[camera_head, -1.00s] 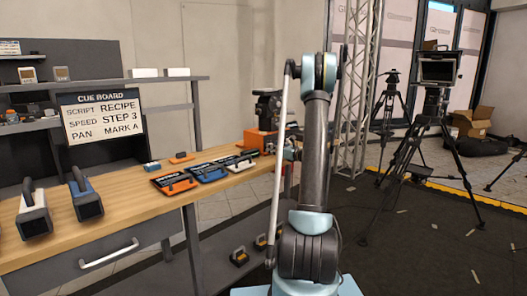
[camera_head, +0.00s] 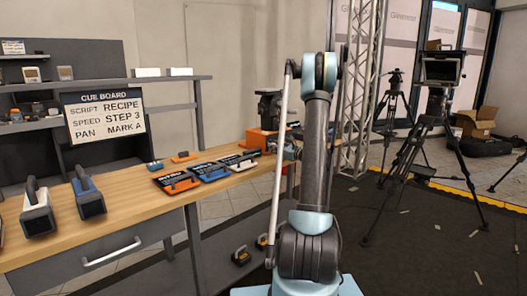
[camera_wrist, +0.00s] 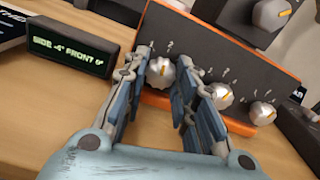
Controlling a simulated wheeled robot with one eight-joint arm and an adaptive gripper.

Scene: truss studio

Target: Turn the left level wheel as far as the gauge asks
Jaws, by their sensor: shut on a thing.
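A dark panel with an orange edge (camera_wrist: 165,102) carries several silver wheels in the wrist view. The left wheel (camera_wrist: 160,74), with a yellow mark on top, sits between the fingers of my gripper (camera_wrist: 164,68), which is shut on it. The second wheel (camera_wrist: 221,96) is just beyond the right finger, partly covered by it. A third wheel (camera_wrist: 262,112) is further right. The black gauge (camera_wrist: 72,50) left of the panel reads "SIDE -4° FRONT 0°" in green.
A larger knob (camera_wrist: 271,14) sits higher on the unit. A dark block (camera_wrist: 302,130) stands close on the right. In the head view, clapper slates (camera_head: 208,171) lie left of the unit on the wooden bench (camera_head: 130,208). A cue board (camera_head: 104,115) stands behind.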

